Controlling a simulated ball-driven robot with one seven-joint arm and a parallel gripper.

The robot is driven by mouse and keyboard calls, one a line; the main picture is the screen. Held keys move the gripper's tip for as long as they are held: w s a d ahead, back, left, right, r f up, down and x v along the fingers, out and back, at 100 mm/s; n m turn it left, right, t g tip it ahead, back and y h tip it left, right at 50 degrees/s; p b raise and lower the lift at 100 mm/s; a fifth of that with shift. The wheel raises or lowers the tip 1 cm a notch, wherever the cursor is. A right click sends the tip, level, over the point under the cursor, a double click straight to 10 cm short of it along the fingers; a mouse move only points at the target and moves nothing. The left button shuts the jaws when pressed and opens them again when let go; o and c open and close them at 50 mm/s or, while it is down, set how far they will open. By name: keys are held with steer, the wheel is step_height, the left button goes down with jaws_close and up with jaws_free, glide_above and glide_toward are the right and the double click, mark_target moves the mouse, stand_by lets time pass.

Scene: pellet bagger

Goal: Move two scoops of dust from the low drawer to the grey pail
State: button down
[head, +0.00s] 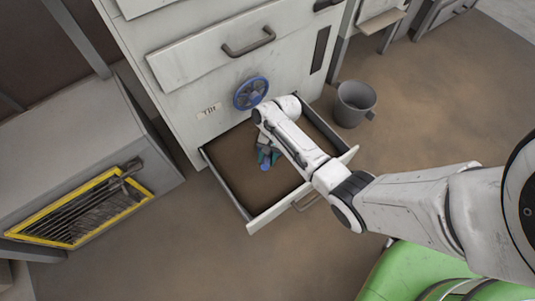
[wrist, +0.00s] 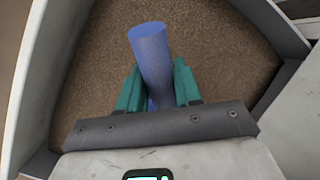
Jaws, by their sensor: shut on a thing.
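The low drawer (head: 290,198) is pulled out of the white cabinet, and brown dust (head: 232,160) covers its floor. My gripper (head: 265,157) is down inside the drawer's outline, its teal fingers shut on a blue cylinder (wrist: 150,52), which looks like a scoop's handle. A little of the blue shows in the head view (head: 265,166). The scoop's bowl cannot be made out, nor how much dust it holds. The dust (wrist: 215,50) fills the background of the wrist view. The grey pail (head: 355,103) stands upright on the floor right of the drawer, its inside dark.
A blue handwheel (head: 251,93) sits on the cabinet front above the drawer, beside a small label (head: 209,111). A closed upper drawer (head: 210,50) is above. A yellow-framed grate (head: 80,208) is at left, a green object (head: 420,275) at lower right. Floor right of the pail is clear.

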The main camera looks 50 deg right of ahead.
mark_target(264, 161)
steer(key=shift+t+h, duration=0.3)
steer(key=shift+h, duration=0.1)
steer(key=r+p, duration=0.2)
steer(key=a+r+p, duration=0.1)
steer(key=p, duration=0.2)
steer(key=s+a+r+p, duration=0.1)
steer(key=r+p, duration=0.1)
steer(key=shift+r, duration=0.3)
steer(key=shift+s+a+r+h+p, duration=0.3)
steer(key=shift+a+r+p, duration=0.25)
steer(key=shift+p, duration=0.65)
steer(key=shift+d, duration=0.1)
